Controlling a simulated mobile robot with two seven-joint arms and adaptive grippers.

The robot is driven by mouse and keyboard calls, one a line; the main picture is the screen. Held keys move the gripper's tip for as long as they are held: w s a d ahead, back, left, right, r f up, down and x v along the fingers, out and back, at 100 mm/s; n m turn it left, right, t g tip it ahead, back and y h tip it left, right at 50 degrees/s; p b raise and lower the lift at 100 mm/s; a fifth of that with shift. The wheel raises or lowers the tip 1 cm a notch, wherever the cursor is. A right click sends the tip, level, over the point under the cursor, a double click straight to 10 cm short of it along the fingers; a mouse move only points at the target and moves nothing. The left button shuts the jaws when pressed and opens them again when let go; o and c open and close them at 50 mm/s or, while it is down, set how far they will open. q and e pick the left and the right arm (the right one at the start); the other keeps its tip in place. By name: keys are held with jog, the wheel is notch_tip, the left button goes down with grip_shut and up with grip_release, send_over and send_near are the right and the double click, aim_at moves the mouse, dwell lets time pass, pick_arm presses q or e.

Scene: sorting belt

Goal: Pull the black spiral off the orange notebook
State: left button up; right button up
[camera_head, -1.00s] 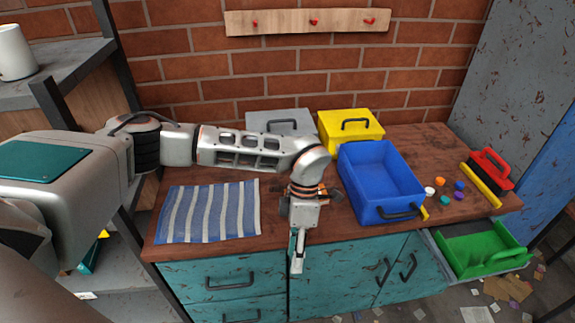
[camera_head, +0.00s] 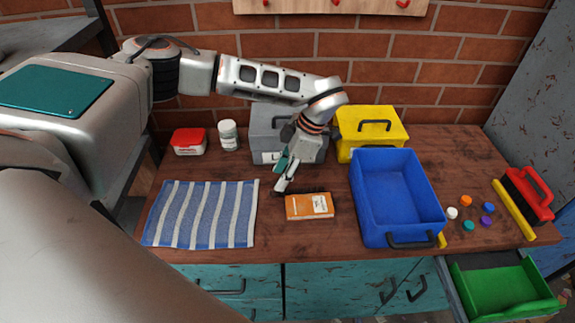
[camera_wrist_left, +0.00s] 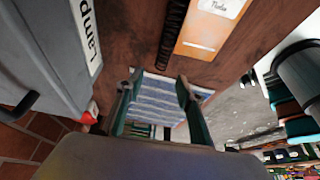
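The orange notebook (camera_head: 309,207) lies flat on the wooden bench, left of the blue bin. Its orange cover with a pale label also shows in the left wrist view (camera_wrist_left: 196,45). The black spiral runs along the notebook's edge in the left wrist view (camera_wrist_left: 172,35); in the head view only a thin dark strip shows at the back edge. My left gripper (camera_head: 283,176) is just behind and left of the notebook, above the bench. Its fingers are apart and empty in the left wrist view (camera_wrist_left: 158,80), not touching the notebook. My right gripper is not in view.
The blue bin (camera_head: 432,190) stands right of the notebook. A grey box (camera_head: 264,122) and yellow box (camera_head: 366,140) stand behind. A striped cloth (camera_head: 202,214) lies left. A red-lidded tub (camera_head: 188,141) and white jar (camera_head: 229,136) stand at the back left. Small caps (camera_head: 467,201) lie right.

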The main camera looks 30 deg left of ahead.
aim_at(272, 191)
pick_arm(q)
jog(key=x, duration=0.5)
jog(key=shift+s, duration=0.2)
jog(key=shift+x, duration=0.75)
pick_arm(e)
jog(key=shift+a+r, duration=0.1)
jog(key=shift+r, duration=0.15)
